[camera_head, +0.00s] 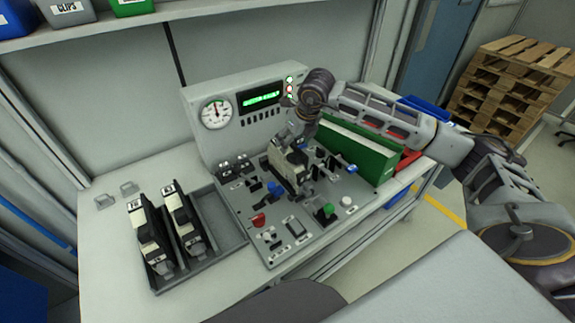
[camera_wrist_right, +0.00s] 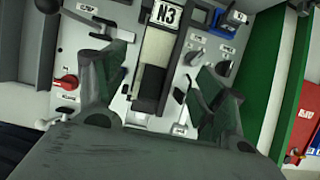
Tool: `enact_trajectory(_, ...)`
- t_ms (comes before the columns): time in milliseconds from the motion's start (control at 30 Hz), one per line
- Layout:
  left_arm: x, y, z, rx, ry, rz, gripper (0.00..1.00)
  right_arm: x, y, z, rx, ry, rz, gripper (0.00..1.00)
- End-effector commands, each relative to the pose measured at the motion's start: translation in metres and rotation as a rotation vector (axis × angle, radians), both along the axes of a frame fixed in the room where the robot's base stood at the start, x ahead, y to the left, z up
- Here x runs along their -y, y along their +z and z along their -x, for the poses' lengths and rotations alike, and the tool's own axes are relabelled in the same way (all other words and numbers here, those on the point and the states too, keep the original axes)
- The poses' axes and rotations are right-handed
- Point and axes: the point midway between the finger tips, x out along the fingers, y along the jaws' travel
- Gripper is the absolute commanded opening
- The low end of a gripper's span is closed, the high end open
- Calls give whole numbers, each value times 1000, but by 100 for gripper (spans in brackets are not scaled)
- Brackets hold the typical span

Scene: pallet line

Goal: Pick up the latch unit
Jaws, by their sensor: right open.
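A black and cream latch unit (camera_head: 285,163) stands on the grey control panel (camera_head: 240,205), partly hidden by my right gripper. In the right wrist view the unit (camera_wrist_right: 153,67) carries a white label reading N3. My right gripper (camera_head: 297,150) is over the unit from above. In the right wrist view its two dark fingers (camera_wrist_right: 163,68) are spread, one on each side of the unit, with visible gaps. Two similar units (camera_head: 148,235) (camera_head: 184,222) stand in a dark tray (camera_head: 228,229) on the left. My left gripper is not in view.
Knobs and switches surround the unit, including a red knob (camera_head: 258,220) and a green button (camera_head: 327,212). A gauge and display box (camera_head: 235,103) stands behind. A green box (camera_head: 362,158) stands close on the right. The tray's right slot is empty.

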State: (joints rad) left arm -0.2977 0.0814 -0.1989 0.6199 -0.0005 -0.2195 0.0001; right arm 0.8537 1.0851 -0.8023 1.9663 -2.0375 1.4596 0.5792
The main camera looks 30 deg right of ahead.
Motion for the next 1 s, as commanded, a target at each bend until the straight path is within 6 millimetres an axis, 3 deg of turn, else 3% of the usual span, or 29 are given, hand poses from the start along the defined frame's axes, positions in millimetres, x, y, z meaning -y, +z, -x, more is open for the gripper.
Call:
enact_trajectory(200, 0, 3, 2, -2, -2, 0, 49, -1, -16, -7, -1, 0, 0, 71)
enact_trajectory(700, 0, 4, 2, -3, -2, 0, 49, -2, -22, -9, -1, 0, 0, 71)
enact_trajectory(1000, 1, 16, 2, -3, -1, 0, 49, -7, -46, -22, -3, 1, 0, 71)
